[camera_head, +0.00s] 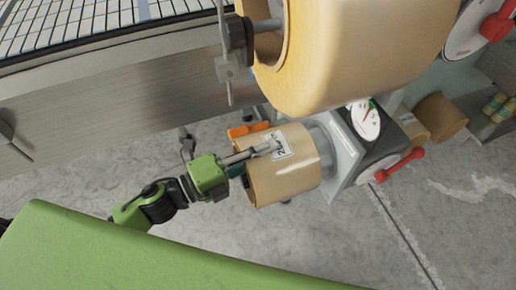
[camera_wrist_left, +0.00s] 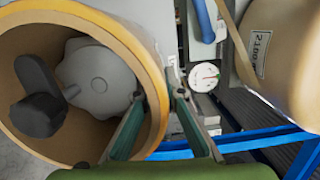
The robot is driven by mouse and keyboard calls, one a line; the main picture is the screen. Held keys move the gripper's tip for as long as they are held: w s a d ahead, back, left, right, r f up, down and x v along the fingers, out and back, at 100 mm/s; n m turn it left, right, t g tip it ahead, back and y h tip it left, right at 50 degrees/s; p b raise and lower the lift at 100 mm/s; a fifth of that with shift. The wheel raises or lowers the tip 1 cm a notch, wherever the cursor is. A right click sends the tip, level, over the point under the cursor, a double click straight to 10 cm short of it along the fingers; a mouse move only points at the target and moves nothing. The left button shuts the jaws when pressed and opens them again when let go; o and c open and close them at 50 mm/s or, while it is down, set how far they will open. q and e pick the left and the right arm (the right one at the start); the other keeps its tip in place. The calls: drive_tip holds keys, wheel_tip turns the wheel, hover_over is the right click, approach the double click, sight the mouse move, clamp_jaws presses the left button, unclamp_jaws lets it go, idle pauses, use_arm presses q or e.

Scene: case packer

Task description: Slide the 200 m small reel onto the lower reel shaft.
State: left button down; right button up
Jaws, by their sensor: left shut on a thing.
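The 200 m small reel (camera_head: 296,182) is a tan tape roll with a white, partly covered label. It lies sideways at the lower station, its far end close to a grey flange. My left gripper (camera_head: 254,158) is shut on the near wall of the reel, with one finger outside across the label. The left wrist view shows the reel's rim (camera_wrist_left: 160,65) between the fingers (camera_wrist_left: 158,98). Inside its hollow core show the lower shaft's grey hub (camera_wrist_left: 95,80) and a dark knob (camera_wrist_left: 38,100), so the reel surrounds the shaft. Its seating depth is hidden. My right gripper is not in view.
A large tan reel (camera_head: 350,55) hangs just above; its 2100 label shows in the left wrist view (camera_wrist_left: 262,52). A dial gauge (camera_head: 366,120) and red handle (camera_head: 405,164) are at the lower station's right. A conveyor (camera_head: 110,85) stands at upper left.

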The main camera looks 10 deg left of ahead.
sight(289, 144)
use_arm(q)
drive_tip(key=shift+s+d+p+x, duration=0.1)
drive_tip(key=shift+p+x, duration=0.3)
drive_tip(key=shift+x, duration=0.6)
drive_tip(key=shift+s+d+p+x, duration=0.15)
drive_tip(key=shift+p+x, duration=0.2)
drive_tip(key=shift+x, duration=0.7)
drive_tip(key=shift+r, duration=0.15)
drive_tip(key=shift+f, duration=0.25)
drive_tip(key=c, duration=2)
unclamp_jaws()
drive_tip(key=shift+c, duration=0.2)
drive_tip(key=shift+f, duration=0.15)
